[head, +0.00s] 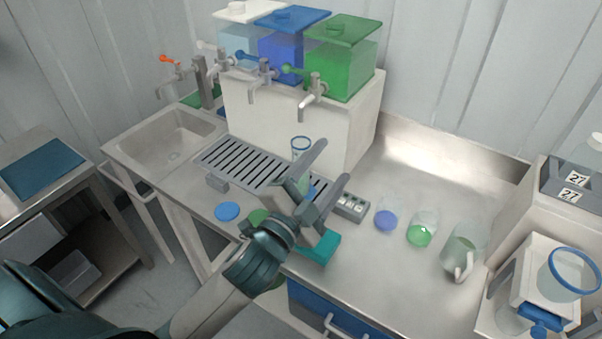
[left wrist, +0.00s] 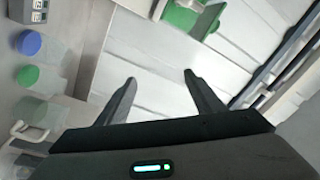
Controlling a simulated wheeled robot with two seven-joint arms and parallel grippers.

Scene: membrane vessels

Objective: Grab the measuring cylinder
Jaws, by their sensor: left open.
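A clear cylinder with a blue rim (head: 300,145), which looks like the measuring cylinder, stands upright at the slotted drain grate (head: 235,163) in the head view. Its lower part is mostly hidden behind my left gripper (head: 333,161). The left gripper is open, its two fingers apart, reaching over the counter in front of and to the right of the cylinder. I cannot tell the exact gap between them. In the left wrist view the open fingers (left wrist: 160,78) have nothing between them, and the cylinder does not show. My right gripper is not in view.
Clear vessels with blue (head: 386,219) and green (head: 422,231) contents and a handled jug (head: 462,256) stand right of the gripper. A grey button box (head: 349,207) is close by. Tanks with taps (head: 345,65) stand behind; a sink (head: 172,140) is left. The counter's back right is clear.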

